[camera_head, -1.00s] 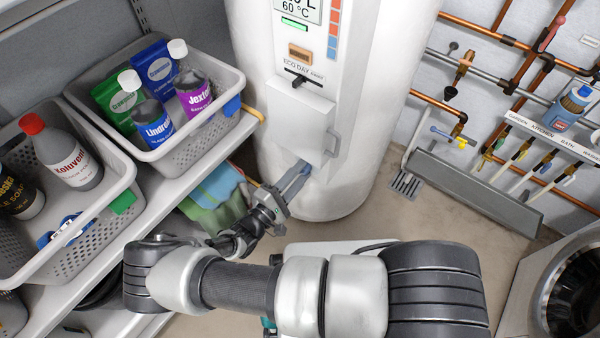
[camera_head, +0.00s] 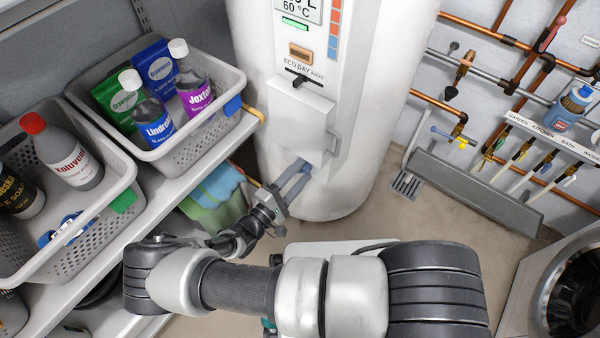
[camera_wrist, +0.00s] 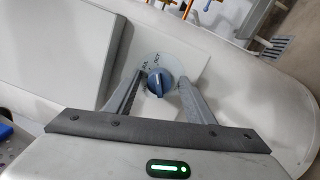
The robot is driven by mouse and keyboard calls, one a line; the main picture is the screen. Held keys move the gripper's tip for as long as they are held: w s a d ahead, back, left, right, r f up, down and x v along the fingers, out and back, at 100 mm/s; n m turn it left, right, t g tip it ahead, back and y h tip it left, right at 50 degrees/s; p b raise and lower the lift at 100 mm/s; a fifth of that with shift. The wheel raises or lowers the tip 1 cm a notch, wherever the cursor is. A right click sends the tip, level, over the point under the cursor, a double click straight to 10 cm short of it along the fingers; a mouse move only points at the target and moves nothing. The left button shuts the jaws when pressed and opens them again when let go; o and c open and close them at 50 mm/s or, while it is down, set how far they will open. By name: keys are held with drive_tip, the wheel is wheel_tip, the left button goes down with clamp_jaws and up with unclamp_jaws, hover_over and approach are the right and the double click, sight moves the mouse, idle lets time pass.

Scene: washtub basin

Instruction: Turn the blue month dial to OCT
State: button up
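The blue month dial (camera_wrist: 158,84) shows in the wrist view as a round blue knob on a pale disc with small lettering around its edge. One label at its upper right looks like OCT; the knob's exact pointing is hard to read. My gripper (camera_wrist: 160,77) has its two fingers spread, one on each side of the knob, with a visible gap on each side. In the head view my gripper (camera_head: 301,170) reaches the lower front of the white tank (camera_head: 345,195), below its panel door. The dial is hidden there by the fingers.
A panel door (camera_head: 300,115) with a handle is just above my gripper. A shelf with a grey basket (camera_head: 175,160) of bottles is on the left. Copper pipes and labelled valves (camera_head: 540,165) are on the right wall.

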drive_tip(key=shift+s, duration=0.1)
drive_tip(key=v, duration=1.7)
drive_tip(key=shift+a+p, duration=0.15)
drive_tip(key=shift+p, duration=0.2)
drive_tip(key=shift+s, duration=0.15)
